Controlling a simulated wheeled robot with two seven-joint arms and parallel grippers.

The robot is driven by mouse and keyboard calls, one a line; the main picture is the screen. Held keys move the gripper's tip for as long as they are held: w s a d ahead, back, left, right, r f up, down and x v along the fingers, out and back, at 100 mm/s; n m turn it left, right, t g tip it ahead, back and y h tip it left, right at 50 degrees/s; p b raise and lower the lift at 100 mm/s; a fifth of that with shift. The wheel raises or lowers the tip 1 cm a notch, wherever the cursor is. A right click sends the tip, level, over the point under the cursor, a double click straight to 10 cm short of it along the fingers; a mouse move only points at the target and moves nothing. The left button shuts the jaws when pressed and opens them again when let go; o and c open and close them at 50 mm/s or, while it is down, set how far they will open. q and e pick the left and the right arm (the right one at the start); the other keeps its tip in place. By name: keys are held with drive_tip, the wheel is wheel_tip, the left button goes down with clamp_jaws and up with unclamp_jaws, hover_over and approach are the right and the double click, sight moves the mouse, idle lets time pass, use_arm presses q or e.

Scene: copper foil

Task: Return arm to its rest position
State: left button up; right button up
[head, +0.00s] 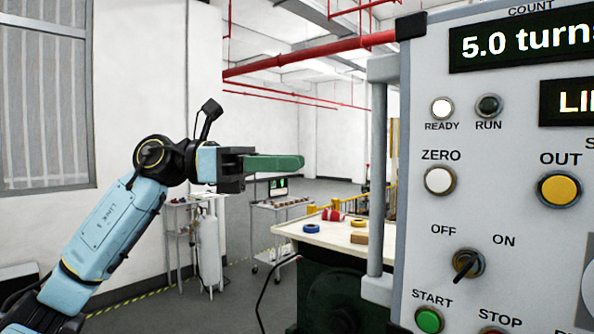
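My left arm (112,220) comes in from the lower left, bent up at its wrist. My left gripper (300,162) points right, in the air left of the control panel (415,180). Its green fingers overlap from this side, so the gap between them is hidden. I see nothing hanging from them. They look apart from the panel and its grey upright handle (377,170). My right gripper is not in view.
The panel fills the right side, with buttons, a rotary switch (467,264) and a "5.0 turn" display (520,42). A workbench (320,236) holds a blue ring (311,228) and a red roll (333,215). A small cart (262,222) stands behind. Open floor lies between.

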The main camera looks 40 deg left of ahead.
use_arm(q)
drive_tip(key=w+a+f+n+t+y+b, duration=0.1)
drive_tip(key=w+a+f+n+t, duration=0.35)
drive_tip(key=w+f+n, duration=0.65)
drive_tip(key=w+a+f+n+t+y+b, duration=0.15)
drive_tip(key=w+a+f+n+t, duration=0.35)
drive_tip(key=f+n, duration=0.5)
wheel_tip(320, 180, down, 40)
drive_tip(key=a+n+g+y+b, duration=0.1)
drive_tip(key=a+n+g+y, duration=0.1)
drive_tip(key=n+y, duration=1.1)
drive_tip(key=s+d+f+n+g+y+b, duration=0.1)
drive_tip(key=s+d+f+n+g, duration=0.25)
drive_tip(key=s+f, duration=0.95)
drive_tip(key=s+d+f+n+g+b, duration=0.1)
drive_tip(key=s+d+f+n+g, duration=0.3)
drive_tip(key=s+f, duration=0.95)
drive_tip(key=s+d+f+n+g, duration=0.1)
drive_tip(key=s+d+f+g, duration=0.1)
drive_tip(key=s+f, duration=0.3)
drive_tip(key=s+d+f+n+g, duration=0.2)
drive_tip(key=s+d+f, duration=0.3)
drive_tip(key=s, duration=0.7)
drive_tip(key=s+d+f+n+g, duration=0.1)
drive_tip(key=s+d+f+g, duration=0.2)
drive_tip(key=s, duration=0.6)
wheel_tip(320, 180, down, 2)
drive_tip(key=shift+s+d+f+g+h, duration=0.2)
drive_tip(key=shift+d+g+h, duration=0.2)
drive_tip(key=shift+d, duration=0.2)
